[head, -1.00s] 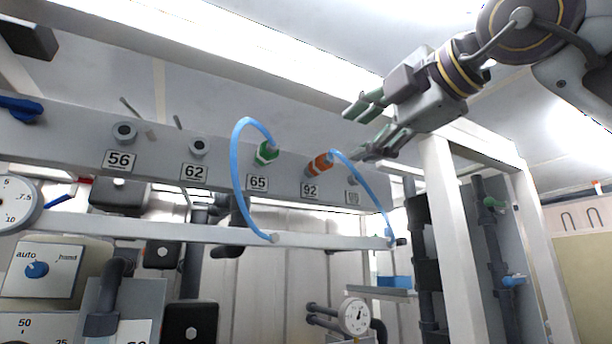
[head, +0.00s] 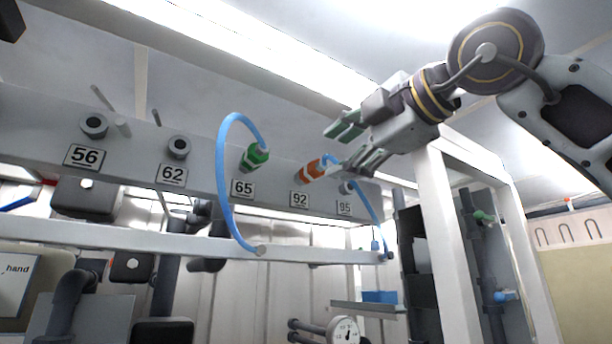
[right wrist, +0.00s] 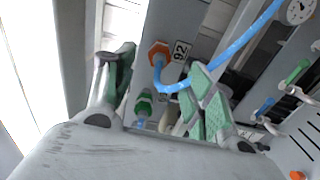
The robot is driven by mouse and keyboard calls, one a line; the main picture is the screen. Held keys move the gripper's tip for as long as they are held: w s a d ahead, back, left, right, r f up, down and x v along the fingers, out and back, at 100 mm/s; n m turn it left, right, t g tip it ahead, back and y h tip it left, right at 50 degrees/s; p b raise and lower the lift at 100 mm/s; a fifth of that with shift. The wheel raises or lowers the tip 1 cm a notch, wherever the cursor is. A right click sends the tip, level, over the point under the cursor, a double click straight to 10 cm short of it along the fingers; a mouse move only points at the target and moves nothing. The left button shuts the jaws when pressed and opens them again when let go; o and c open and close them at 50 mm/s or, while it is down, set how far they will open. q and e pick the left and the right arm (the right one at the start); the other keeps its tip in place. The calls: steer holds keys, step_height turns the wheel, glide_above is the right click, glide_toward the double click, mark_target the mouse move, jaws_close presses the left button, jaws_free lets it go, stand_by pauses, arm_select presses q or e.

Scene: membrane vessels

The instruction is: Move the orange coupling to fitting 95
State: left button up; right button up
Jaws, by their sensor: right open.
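The orange coupling (head: 311,171) sits on the fitting labelled 92 (head: 299,200), with a blue hose running from it. It also shows in the right wrist view (right wrist: 157,50), beside its 92 label. Fitting 95 (head: 346,187) is the grey stub to its right, above the 95 label (head: 344,208) and partly behind the hose; no coupling shows on it. My right gripper (head: 352,148) is open and empty, above and to the right of the orange coupling. In the right wrist view its fingers (right wrist: 163,82) are spread, with the coupling apart from them. My left gripper is not in view.
A green coupling (head: 254,157) with a blue hose (head: 222,170) sits on fitting 65. Fittings 56 (head: 94,125) and 62 (head: 178,146) are bare. A white rail (head: 170,238) runs below the panel, and a white post (head: 442,220) stands to the right.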

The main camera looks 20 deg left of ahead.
mark_target(324, 165)
steer(key=shift+p+x, duration=0.65)
steer(key=shift+x, duration=0.4)
steer(key=shift+p+x, duration=0.8)
steer(key=shift+x, duration=2.55)
steer(key=shift+b, duration=0.55)
jaws_close()
steer(key=shift+f, duration=0.1)
